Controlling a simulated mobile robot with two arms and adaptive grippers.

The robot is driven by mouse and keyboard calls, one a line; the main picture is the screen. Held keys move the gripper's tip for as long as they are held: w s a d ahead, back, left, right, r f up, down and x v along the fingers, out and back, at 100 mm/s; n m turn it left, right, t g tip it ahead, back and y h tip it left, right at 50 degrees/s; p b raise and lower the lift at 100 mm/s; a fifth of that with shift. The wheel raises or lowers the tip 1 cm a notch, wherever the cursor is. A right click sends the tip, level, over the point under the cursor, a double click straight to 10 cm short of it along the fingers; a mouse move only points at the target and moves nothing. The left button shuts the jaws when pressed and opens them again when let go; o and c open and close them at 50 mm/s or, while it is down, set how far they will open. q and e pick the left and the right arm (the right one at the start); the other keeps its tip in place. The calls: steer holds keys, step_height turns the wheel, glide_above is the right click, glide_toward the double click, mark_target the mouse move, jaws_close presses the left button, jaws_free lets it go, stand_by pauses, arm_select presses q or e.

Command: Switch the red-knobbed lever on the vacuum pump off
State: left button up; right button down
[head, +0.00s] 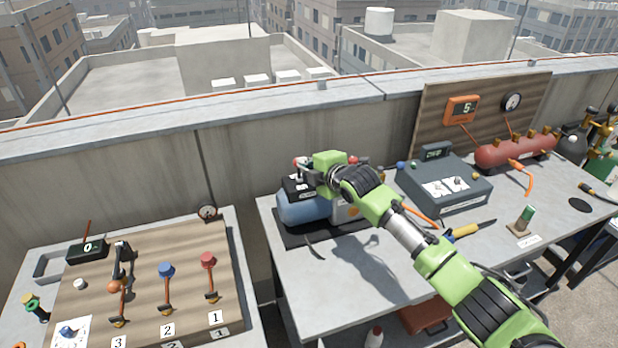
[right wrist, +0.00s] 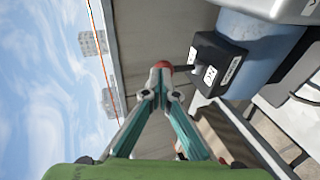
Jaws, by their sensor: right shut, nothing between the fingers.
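The vacuum pump (head: 298,208) is a blue cylinder on a dark mat on the right-hand table. A short dark lever sticks out of the box and ends in a red knob (right wrist: 162,65). My right gripper (right wrist: 157,92) is shut and empty, its fingertips right at the knob; I cannot tell whether they touch it. In the head view my right gripper (head: 304,167) is over the pump's top and partly hides the lever. My left gripper is not in view.
A grey box with a display (head: 443,184) stands right of the pump, with a screwdriver (head: 470,230) in front. A red tank (head: 515,150) is farther right. A wooden lever board (head: 190,245) is on the left table. The concrete parapet (head: 235,150) runs close behind.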

steer(key=shift+w+a+f, duration=0.1)
steer(key=shift+w+f, duration=0.05)
steer(key=shift+w, duration=0.6)
steer(key=shift+w+a+f, duration=0.1)
steer(key=shift+w, duration=0.15)
steer(key=shift+w+a+b, duration=0.1)
steer(key=shift+w+b, duration=0.05)
steer(key=shift+b, duration=0.2)
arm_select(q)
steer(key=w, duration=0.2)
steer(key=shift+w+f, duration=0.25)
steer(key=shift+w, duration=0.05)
arm_select(e)
steer(key=shift+r, duration=0.2)
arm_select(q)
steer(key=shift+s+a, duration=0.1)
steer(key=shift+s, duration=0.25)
